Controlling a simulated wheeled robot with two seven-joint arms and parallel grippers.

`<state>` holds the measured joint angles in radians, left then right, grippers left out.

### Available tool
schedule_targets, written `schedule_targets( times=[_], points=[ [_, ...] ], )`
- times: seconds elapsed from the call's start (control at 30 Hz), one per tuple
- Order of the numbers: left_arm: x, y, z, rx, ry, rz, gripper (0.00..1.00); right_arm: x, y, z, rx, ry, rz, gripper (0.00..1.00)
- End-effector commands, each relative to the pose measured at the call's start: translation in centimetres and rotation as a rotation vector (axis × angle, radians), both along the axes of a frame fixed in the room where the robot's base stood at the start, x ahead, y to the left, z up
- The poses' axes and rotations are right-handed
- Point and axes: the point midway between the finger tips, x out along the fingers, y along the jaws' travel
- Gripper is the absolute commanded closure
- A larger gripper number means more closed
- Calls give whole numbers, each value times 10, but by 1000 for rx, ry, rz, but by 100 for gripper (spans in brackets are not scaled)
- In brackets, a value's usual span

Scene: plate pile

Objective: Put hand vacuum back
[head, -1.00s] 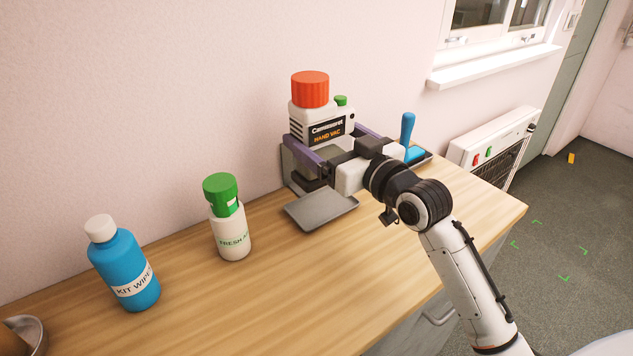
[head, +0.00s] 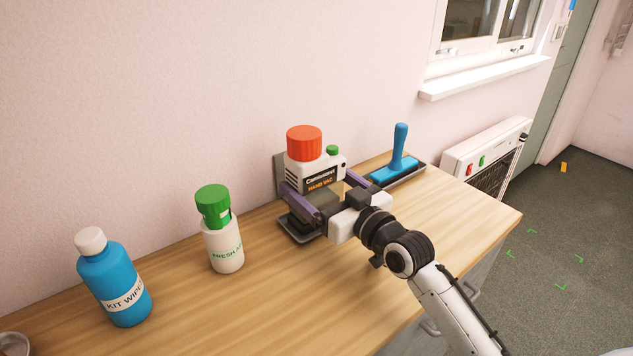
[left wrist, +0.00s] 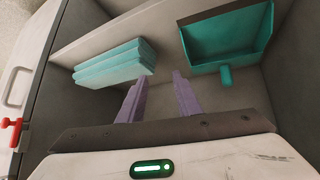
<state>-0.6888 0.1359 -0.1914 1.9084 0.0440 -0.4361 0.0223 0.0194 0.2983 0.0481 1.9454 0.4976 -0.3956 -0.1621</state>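The hand vacuum (head: 318,172) is white with an orange-red cap, a green knob and a dark "HAND VAC" label. It is upright over a grey metal tray stand (head: 294,232) with a back plate against the wall. My right gripper (head: 317,190) has its purple fingers on both sides of the vacuum's body and holds it. The gripper hides its lower part, so I cannot tell whether it touches the tray. My left gripper (left wrist: 158,97) shows only in the left wrist view, its fingers apart with nothing between them.
A green-capped white bottle (head: 223,242) and a blue wipes bottle (head: 116,283) stand left on the wooden counter (head: 290,300). A blue-handled tool (head: 398,160) lies in a tray at right. The left wrist view shows teal cloths (left wrist: 115,63) and a teal dustpan (left wrist: 228,40).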

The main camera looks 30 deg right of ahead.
Motion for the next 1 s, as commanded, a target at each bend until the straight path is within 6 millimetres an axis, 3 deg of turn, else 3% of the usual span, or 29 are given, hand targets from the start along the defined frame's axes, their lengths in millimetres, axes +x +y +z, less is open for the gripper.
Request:
schedule_targets(
  times=[0.07, 0.1, 0.13, 0.47, 1.0],
  points=[
    [1, 0, 0, -1, -3, 0, 69, 0, 0, 2, 1, -11, -1, 71],
    [2, 0, 1, -1, -5, 0, 69, 0, 0, -2, 0, 0, 0, 6],
    [3, 0, 1, -1, -6, 0, 69, 0, 0, -2, 0, 0, 0, 1],
    [4, 0, 2, 0, -9, 1, 69, -4, -1, 0, 0, 1, 0, 0],
    [3, 0, -6, 0, -7, 1, 69, -101, -14, -2, -1, 4, 1, 0]
  ],
)
